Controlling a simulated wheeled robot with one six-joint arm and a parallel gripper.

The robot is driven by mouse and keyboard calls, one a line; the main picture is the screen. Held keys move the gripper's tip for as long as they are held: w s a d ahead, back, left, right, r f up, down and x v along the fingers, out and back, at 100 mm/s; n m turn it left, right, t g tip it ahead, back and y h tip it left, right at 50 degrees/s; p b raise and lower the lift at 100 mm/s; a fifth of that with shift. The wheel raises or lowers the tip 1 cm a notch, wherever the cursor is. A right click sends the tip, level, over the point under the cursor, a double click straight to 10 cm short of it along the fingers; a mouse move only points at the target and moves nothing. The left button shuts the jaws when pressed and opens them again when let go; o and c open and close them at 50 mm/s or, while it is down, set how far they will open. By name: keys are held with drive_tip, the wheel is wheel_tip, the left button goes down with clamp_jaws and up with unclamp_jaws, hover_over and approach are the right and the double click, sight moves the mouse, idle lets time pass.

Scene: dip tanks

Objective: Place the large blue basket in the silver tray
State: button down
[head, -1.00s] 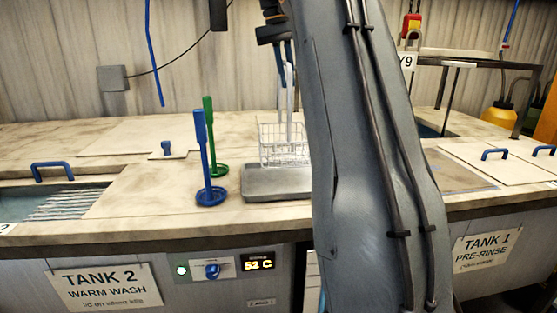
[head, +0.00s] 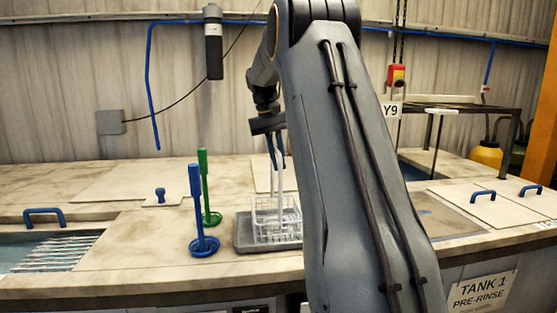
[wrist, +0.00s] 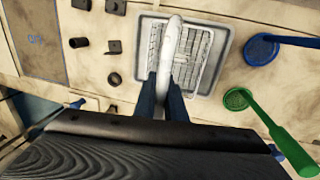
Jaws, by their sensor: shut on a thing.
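My gripper (head: 276,160) is shut on the tall white handle (wrist: 172,45) of a wire basket (head: 276,221). The basket looks white or pale, not blue, and is upright. It is over the silver tray (head: 242,242), within its outline; whether it touches the tray floor I cannot tell. In the wrist view the basket (wrist: 198,62) sits inside the rim of the tray (wrist: 226,30). My arm hides the tray's right edge in the head view. No large blue basket shows.
A blue long-handled round tool (head: 199,210) and a green one (head: 207,185) stand just left of the tray. Several small dark parts (wrist: 114,47) lie on the counter. An open tank with a rack (head: 55,255) is at the left; lids with blue handles (head: 483,197) are at the right.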

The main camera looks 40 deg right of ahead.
drive_tip(key=c, duration=1.8)
unclamp_jaws()
drive_tip(key=r+b, duration=0.1)
drive_tip(key=r, duration=0.2)
drive_tip(key=a+r+b, duration=0.1)
drive_tip(key=r, duration=0.2)
drive_tip(key=w+r+b, duration=0.1)
drive_tip(key=r+b, duration=0.1)
drive_tip(key=r, duration=0.2)
drive_tip(key=shift+a, duration=0.4)
drive_tip(key=shift+a+r, duration=0.15)
drive_tip(key=shift+r, duration=0.8)
drive_tip(key=shift+s, duration=0.1)
